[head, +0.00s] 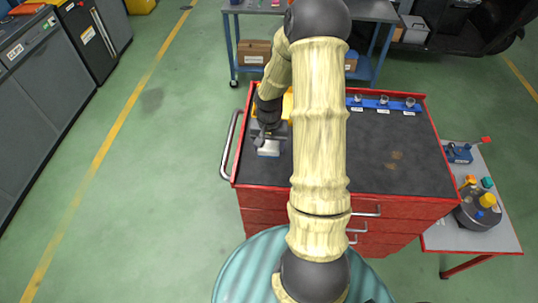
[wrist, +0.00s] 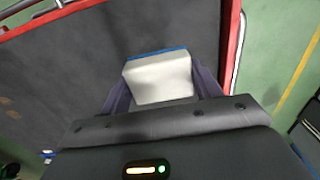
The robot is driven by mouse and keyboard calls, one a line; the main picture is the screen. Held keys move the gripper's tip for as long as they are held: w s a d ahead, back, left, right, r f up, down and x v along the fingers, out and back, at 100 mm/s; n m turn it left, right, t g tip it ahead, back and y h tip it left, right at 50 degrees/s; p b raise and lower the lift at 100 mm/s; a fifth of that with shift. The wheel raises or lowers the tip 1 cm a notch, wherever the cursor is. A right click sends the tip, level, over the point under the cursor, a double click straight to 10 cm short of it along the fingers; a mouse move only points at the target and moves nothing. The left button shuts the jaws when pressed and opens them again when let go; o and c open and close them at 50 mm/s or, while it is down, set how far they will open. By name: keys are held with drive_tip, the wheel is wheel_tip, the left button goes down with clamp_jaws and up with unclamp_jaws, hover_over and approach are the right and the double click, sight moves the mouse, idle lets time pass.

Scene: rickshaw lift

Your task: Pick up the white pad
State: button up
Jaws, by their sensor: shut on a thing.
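The white pad (wrist: 160,78) is a small pale block with a blue strip along its far edge. In the wrist view it sits between the two fingers of my gripper (wrist: 162,94), which is shut on it. In the head view the pad (head: 268,149) shows at the left part of the red cart's dark top, just below my gripper (head: 268,138). Whether the pad touches the cart top or is slightly above it I cannot tell.
The red tool cart (head: 375,150) has a black top and a metal handle (head: 229,145) close to the left. A blue rack (head: 383,105) stands at its back edge. A side table (head: 470,230) with small parts is at right. The cart top's right half is largely clear.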

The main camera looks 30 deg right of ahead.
sight(269, 145)
drive_tip(key=shift+r, duration=1.75)
